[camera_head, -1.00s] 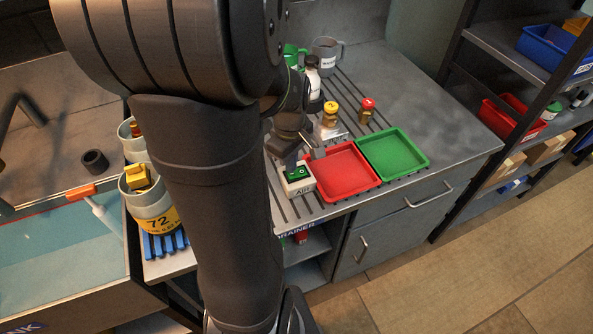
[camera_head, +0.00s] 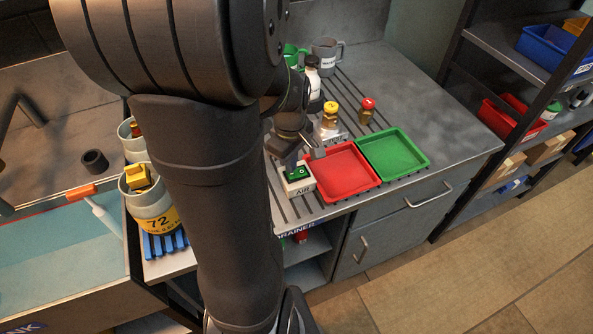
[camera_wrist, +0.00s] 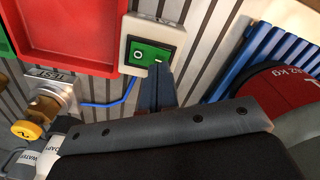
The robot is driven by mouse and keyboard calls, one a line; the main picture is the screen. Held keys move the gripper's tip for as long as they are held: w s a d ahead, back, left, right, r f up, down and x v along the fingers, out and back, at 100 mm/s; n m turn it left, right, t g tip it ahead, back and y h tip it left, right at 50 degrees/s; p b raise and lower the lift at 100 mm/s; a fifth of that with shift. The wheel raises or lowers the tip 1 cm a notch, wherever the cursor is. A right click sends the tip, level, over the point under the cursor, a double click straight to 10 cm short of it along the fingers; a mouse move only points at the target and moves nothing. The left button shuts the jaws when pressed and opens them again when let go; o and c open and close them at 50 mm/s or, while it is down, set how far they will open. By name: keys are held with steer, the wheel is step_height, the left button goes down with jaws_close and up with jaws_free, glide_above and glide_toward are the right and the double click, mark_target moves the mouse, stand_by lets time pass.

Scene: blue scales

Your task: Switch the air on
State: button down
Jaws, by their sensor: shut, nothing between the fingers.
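The air switch is a small white box labelled AIR (camera_head: 299,187) with a green rocker (camera_head: 299,173) on top. It sits on the slatted drainer at the left of the red tray. In the wrist view the rocker (camera_wrist: 146,53) shows a round mark at its left end. My gripper (camera_wrist: 160,68) is shut and empty, with its fingertips at the rocker's right end, covering part of its lower edge. I cannot tell whether they touch it or which way the rocker is tilted. In the head view my gripper (camera_head: 293,163) is just behind the switch, partly hidden by my arm.
A red tray (camera_head: 343,196) lies just right of the switch, with a green tray (camera_head: 420,166) beyond. A yellow-knobbed valve (camera_head: 330,112) and a red-knobbed one (camera_head: 367,110) stand behind. A blue hose (camera_wrist: 112,103) runs from the box. A blue rack (camera_wrist: 262,55) is nearby.

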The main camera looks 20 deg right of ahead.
steer(key=shift+f, duration=0.9)
stand_by(0.6)
steer(key=shift+r, duration=3.55)
steer(key=shift+f, duration=0.1)
step_height(320, 180, down, 7)
steer(key=shift+r, duration=0.1)
steer(key=shift+r, duration=0.2)
